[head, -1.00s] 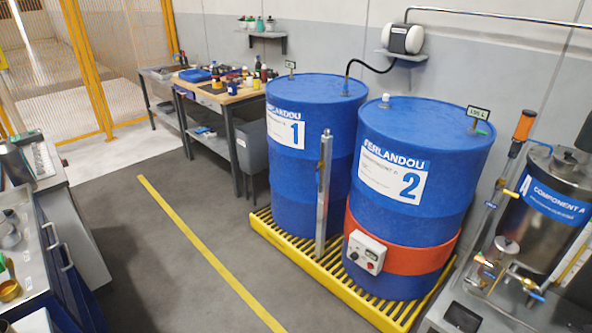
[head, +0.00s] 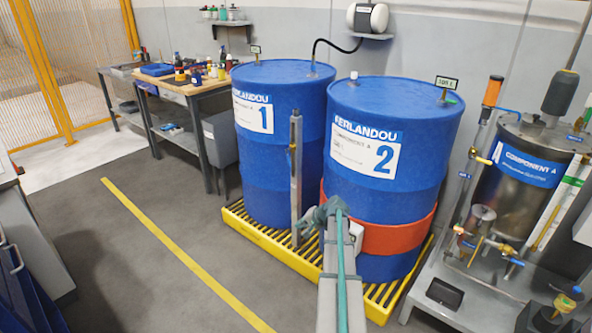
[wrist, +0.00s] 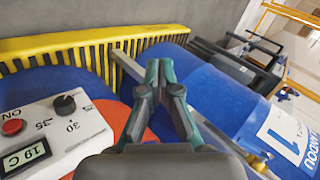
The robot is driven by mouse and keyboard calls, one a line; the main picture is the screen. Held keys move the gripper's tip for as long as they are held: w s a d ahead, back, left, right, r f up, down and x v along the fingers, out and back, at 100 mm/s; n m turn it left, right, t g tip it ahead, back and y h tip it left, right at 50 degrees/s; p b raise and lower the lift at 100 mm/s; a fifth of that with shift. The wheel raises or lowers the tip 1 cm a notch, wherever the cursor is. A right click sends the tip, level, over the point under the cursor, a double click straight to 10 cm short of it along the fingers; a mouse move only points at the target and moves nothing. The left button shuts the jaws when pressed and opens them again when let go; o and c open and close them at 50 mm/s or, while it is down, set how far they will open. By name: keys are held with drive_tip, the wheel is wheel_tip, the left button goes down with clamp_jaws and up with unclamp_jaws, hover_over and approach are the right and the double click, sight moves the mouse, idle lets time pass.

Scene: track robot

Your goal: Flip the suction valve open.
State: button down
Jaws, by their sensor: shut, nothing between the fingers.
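My gripper (head: 332,212) shows in the head view in front of the lower part of drum 2 (head: 395,110), near its orange band. In the wrist view my gripper (wrist: 159,68) has its two teal and grey fingertips together, with nothing between them. Small blue-handled valves (head: 510,260) with brass fittings sit on the Component A rig at the right, apart from my gripper. I cannot tell which valve is the suction valve. My arm hides part of the drum's control box.
Drum 1 (head: 280,105) and drum 2 stand on a yellow grated pallet (head: 262,243). An upright metal tube (head: 296,180) stands before drum 1. The control box (wrist: 50,135) is left of my gripper in the wrist view. The Component A tank (head: 525,175) is at right.

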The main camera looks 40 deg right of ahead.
sight(288, 158)
drive_tip(key=w+d+r+m+t+h, duration=0.1)
drive_tip(key=w+d+r+m+t, duration=0.15)
drive_tip(key=d+r, duration=0.6)
drive_tip(key=w+d+r+m+t+h, duration=0.2)
drive_tip(key=w+d+r+t, duration=0.2)
drive_tip(key=d+r, duration=0.5)
drive_tip(key=shift+w+a+f, duration=0.4)
drive_tip(key=shift+w+a, duration=0.05)
drive_tip(key=shift+w, duration=1.65)
drive_tip(key=shift+w+a+f, duration=0.35)
drive_tip(key=shift+w+a, duration=0.1)
drive_tip(key=shift+w, duration=1.6)
drive_tip(key=shift+w+a+f, duration=0.4)
drive_tip(key=shift+w+a, duration=0.05)
drive_tip(key=shift+w, duration=1.65)
drive_tip(key=shift+f+b, duration=0.1)
drive_tip(key=shift+b, duration=0.2)
